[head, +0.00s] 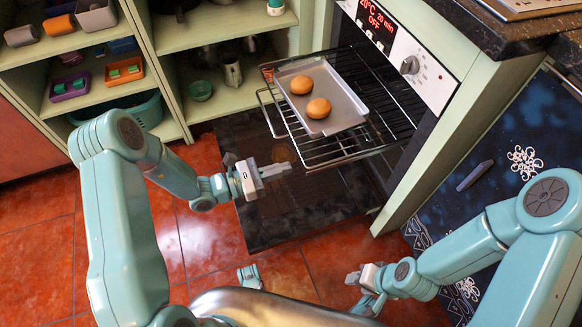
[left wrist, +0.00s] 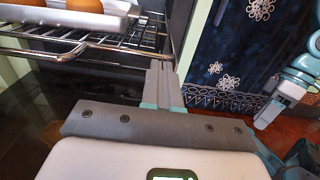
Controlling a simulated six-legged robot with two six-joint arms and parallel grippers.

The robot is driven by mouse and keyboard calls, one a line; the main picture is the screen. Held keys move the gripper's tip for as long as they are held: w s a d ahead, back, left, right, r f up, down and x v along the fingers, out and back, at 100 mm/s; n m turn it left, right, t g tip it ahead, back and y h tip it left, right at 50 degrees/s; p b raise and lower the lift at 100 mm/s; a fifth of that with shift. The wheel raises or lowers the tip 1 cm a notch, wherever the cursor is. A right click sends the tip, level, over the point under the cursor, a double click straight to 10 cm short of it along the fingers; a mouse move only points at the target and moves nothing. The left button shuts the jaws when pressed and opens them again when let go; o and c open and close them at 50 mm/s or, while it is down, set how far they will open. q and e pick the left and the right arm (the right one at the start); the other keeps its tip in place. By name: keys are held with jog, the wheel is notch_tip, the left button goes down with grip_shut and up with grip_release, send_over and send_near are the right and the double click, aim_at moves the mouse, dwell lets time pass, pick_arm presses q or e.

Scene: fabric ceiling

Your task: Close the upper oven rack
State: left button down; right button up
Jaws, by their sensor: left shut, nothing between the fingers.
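The upper oven rack (head: 335,152) is a wire shelf pulled out of the oven (head: 420,75) over the lowered door. It carries a metal tray (head: 345,110) with two round brown buns (head: 319,108). In the left wrist view the rack (left wrist: 85,40) and the tray's edge (left wrist: 50,16) show at the upper left. My left gripper (head: 284,170) is shut and empty, below and in front of the rack in the head view, apart from it. Its closed fingers show in the left wrist view (left wrist: 160,75). My right gripper (head: 362,279) is low at the right, away from the rack; its opening is unclear.
The dark glass oven door (head: 265,225) lies open below the rack. Green shelves (head: 215,25) with cups, trays and a teal basket (head: 140,108) stand at the left. A dark blue patterned cabinet front (head: 520,120) stands at the right. Red tiled floor (head: 205,240) is clear in front.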

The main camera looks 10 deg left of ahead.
pick_arm(q)
jog(key=shift+x, duration=1.5)
pick_arm(e)
jog(key=shift+d+f, duration=0.15)
jog(key=shift+f, duration=0.25)
pick_arm(q)
jog(key=shift+w, duration=0.1)
pick_arm(e)
jog(key=shift+d, duration=0.1)
